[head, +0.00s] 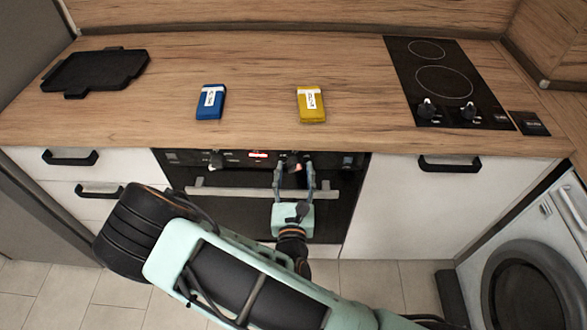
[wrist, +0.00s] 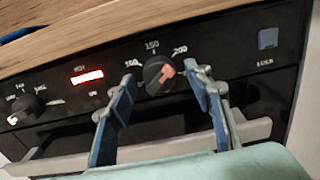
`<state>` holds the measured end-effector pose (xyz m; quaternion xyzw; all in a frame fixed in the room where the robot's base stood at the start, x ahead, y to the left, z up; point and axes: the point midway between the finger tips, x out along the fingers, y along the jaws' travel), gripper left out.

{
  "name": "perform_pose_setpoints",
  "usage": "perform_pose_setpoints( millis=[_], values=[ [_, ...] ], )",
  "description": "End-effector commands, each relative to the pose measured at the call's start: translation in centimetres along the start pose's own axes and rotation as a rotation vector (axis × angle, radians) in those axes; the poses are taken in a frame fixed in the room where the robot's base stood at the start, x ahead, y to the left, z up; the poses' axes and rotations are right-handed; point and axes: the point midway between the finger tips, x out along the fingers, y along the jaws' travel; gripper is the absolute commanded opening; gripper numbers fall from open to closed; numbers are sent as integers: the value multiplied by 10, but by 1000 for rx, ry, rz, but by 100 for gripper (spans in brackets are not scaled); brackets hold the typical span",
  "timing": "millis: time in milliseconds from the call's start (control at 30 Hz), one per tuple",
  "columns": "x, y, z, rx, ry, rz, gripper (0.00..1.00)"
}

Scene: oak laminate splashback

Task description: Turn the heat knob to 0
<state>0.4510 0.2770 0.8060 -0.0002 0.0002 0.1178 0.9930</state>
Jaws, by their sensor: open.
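The heat knob (wrist: 158,74) is a dark round knob on the oven's black front panel. In the wrist view, white marks 100, 150 and 200 stand around its upper side. Its pinkish pointer lies toward the right, roughly on the side of the 200 mark; I cannot tell an exact setting. My gripper (wrist: 160,85) is open, its two blue fingers on either side of the knob. I cannot tell whether they touch it. In the head view my gripper (head: 294,166) is at the panel, partly covering the knob. No 0 mark is clearly readable.
A second knob (wrist: 27,108) and a lit red display (wrist: 87,77) are to the left on the panel. The oven handle (head: 230,191) runs below. A blue box (head: 211,101), a yellow box (head: 311,104), a black tray (head: 95,70) and a hob (head: 443,82) are on the worktop.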

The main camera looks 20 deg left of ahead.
Motion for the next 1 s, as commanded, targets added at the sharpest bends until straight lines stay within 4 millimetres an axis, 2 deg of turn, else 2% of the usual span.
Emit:
perform_pose_setpoints(
  millis=[267,633,1000],
  values=[
    [0,0,0,0,0,0,44],
    [0,0,0,0,0,0,5],
    [0,0,2,-68,0,-1,5]
  ],
)
